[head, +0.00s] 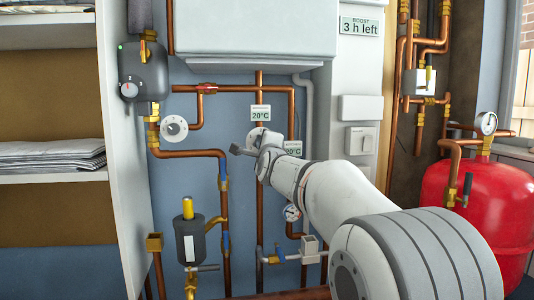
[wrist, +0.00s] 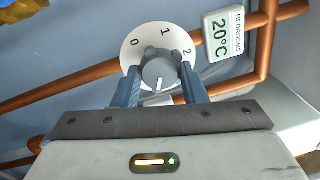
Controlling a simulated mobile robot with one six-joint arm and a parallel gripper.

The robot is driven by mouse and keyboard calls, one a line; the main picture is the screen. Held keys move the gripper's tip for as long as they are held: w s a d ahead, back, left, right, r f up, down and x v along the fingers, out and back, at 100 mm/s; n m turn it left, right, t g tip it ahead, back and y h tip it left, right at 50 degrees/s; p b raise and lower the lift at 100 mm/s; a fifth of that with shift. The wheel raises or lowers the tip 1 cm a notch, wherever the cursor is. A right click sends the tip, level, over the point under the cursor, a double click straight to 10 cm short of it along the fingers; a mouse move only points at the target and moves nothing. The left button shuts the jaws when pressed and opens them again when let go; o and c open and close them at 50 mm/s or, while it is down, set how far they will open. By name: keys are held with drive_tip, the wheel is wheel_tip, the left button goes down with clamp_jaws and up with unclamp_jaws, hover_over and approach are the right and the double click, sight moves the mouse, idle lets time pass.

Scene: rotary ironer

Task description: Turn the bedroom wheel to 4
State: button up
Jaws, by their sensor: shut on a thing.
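The bedroom wheel is a round white dial (wrist: 133,57) with a grey knob (wrist: 159,71) at its centre, on the blue wall. The figures 0, 1 and 2 show along its upper part in the wrist view; the rest of the scale is hidden by the knob and my fingers. The white mark on the knob points down in the wrist view, away from the 1. My gripper (wrist: 155,88) is shut on the knob, one blue finger on each side. A display (wrist: 231,33) reading BEDROOMS 20°C is beside the dial. In the head view my gripper (head: 247,147) partly covers the dial.
A second white dial (head: 173,128) is to the left, among copper pipes (head: 190,153). A white boiler box (head: 255,27) is above. A red tank (head: 478,205) with a gauge stands at the right. Shelves with folded linen (head: 50,155) are at the far left.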

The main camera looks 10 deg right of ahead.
drive_tip(key=shift+m, duration=0.4)
drive_tip(key=o, duration=1)
drive_tip(key=shift+c, duration=0.2)
drive_tip(key=s+b, duration=0.1)
drive_tip(key=s, duration=0.6)
drive_tip(key=shift+s+a+f, duration=0.2)
drive_tip(key=shift+s+f, duration=0.15)
drive_tip(key=shift+s, duration=0.05)
